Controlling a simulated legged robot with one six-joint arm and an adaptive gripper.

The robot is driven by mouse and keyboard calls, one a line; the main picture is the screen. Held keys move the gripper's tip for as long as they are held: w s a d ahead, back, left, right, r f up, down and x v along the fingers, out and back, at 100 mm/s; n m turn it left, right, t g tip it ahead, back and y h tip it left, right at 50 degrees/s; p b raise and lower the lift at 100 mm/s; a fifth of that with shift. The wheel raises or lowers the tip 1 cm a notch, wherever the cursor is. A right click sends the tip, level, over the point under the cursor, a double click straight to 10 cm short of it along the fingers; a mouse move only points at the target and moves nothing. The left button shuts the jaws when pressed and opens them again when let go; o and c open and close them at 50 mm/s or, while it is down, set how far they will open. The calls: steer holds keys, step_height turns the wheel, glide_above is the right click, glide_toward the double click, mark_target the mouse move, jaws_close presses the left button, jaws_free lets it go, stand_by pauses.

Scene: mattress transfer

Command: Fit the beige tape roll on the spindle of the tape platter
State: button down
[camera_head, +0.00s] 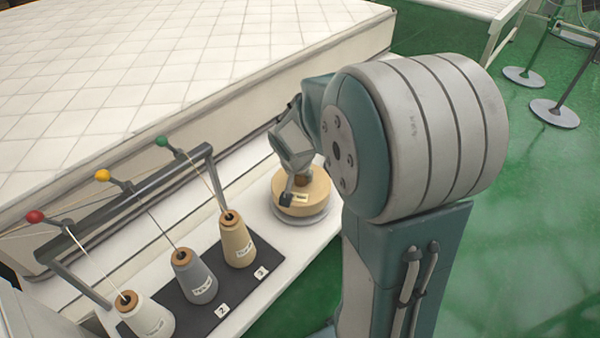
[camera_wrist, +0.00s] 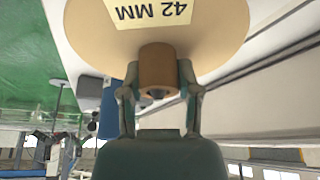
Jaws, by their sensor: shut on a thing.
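The beige tape roll (camera_head: 318,190) is over the round grey tape platter (camera_head: 306,221) on the white bench, right of the cones. My gripper (camera_head: 290,188) comes down on the roll from above. In the wrist view the roll (camera_wrist: 205,38) shows a yellow "42 MM" label, and my gripper (camera_wrist: 158,78) is shut on its brown core (camera_wrist: 157,66), one finger on each side. The platter's rim shows around the roll's lower edge. The spindle is hidden, and I cannot tell whether the roll rests on the platter or is just above it.
White (camera_head: 147,317), grey (camera_head: 195,279) and beige (camera_head: 238,243) thread cones stand on a dark mat (camera_head: 213,262) left of the platter, threads rising to a dark rail (camera_head: 130,204). A quilted mattress (camera_head: 180,70) lies behind. Green floor (camera_head: 540,190) is open at right.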

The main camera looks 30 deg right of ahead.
steer(key=shift+f, duration=0.8)
steer(key=shift+c, duration=1.2)
jaws_free()
steer(key=shift+r, duration=0.1)
steer(key=v, duration=1.1)
steer(key=shift+a+r, duration=0.2)
steer(key=shift+r, duration=0.05)
steer(key=shift+s, duration=0.1)
